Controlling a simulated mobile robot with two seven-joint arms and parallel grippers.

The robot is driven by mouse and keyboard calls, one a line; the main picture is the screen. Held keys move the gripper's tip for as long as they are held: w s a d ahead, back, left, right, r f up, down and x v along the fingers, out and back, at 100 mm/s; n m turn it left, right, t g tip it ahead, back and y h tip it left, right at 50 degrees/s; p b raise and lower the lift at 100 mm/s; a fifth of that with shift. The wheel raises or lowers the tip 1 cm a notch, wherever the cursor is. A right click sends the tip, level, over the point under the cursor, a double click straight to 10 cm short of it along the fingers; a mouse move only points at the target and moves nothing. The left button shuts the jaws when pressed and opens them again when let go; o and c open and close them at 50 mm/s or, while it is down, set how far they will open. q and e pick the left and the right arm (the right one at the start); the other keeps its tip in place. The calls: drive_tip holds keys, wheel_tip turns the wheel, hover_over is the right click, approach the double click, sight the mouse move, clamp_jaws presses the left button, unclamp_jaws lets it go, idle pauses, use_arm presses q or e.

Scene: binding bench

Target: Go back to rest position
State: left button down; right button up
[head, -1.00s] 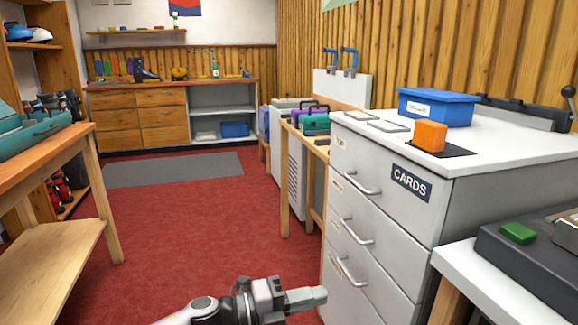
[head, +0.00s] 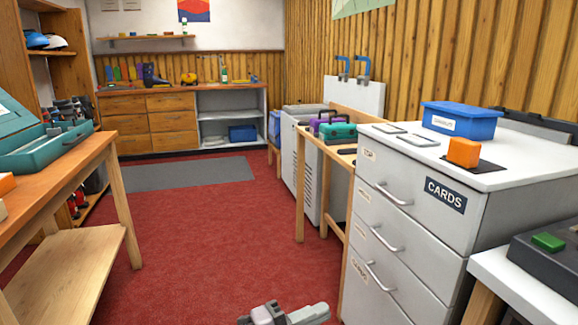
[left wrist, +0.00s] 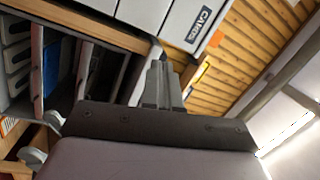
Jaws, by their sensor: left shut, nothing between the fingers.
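My left gripper (head: 308,314) is at the bottom edge of the head view, in front of the drawer cabinet, its fingers pointing right. In the left wrist view its fingers (left wrist: 160,75) are closed together with nothing between them. The gripper is apart from the cabinet in the head view. My right gripper is in neither view.
The grey CARDS cabinet (head: 413,235) stands at right, carrying a blue box (head: 462,123) and an orange block (head: 463,152). A wooden bench (head: 75,183) with a teal toolbox (head: 45,148) stands at left. Red floor (head: 210,230) lies clear between them.

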use_arm(q)
drive_tip(key=s+a+n+t+y+p, duration=0.2)
drive_tip(key=s+a+n+y+p, duration=1.3)
drive_tip(key=s+a+n+p, duration=0.5)
drive_tip(key=s+a+n, duration=0.1)
drive_tip(key=a+n, duration=0.3)
drive_tip(key=n, duration=0.1)
drive_tip(key=shift+s+a+f+n+t, duration=0.2)
drive_tip(key=shift+a+f+n+t, duration=0.1)
drive_tip(key=shift+a, duration=0.1)
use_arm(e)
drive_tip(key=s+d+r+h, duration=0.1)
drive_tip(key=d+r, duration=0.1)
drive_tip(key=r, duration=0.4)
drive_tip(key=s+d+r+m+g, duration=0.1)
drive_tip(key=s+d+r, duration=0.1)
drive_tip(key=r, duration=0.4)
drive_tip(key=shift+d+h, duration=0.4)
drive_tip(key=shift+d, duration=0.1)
